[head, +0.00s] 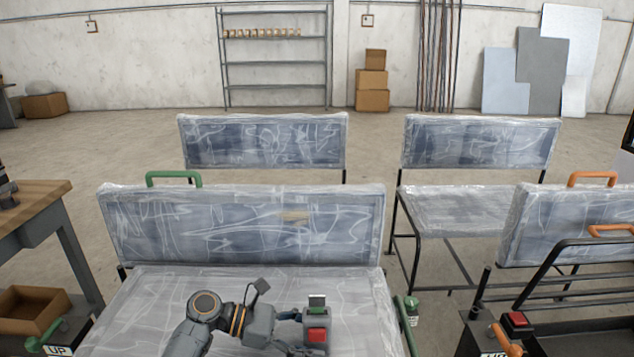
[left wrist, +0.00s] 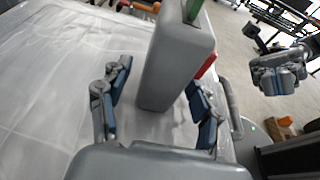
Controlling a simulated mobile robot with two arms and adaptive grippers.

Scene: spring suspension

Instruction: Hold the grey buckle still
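The grey buckle (head: 316,349) stands upright on the plastic-wrapped seat in the head view, with a red button on its face and a green piece at its top. In the left wrist view the buckle (left wrist: 172,70) rises between the two fingers of my left gripper (left wrist: 160,100). The fingers are open, with a clear gap on the buckle's left side; the right finger is close to it, and contact cannot be told. In the head view my left gripper (head: 297,332) reaches the buckle from the left. My right gripper (left wrist: 280,78) shows small at the right of the left wrist view, away from the buckle.
The wrapped seat (head: 150,310) has a tall backrest (head: 240,225) behind it. A green handle (head: 408,304) is at its right side. A wooden-topped bench (head: 35,200) stands left. More wrapped seats and a red-button box (head: 516,321) are on the right.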

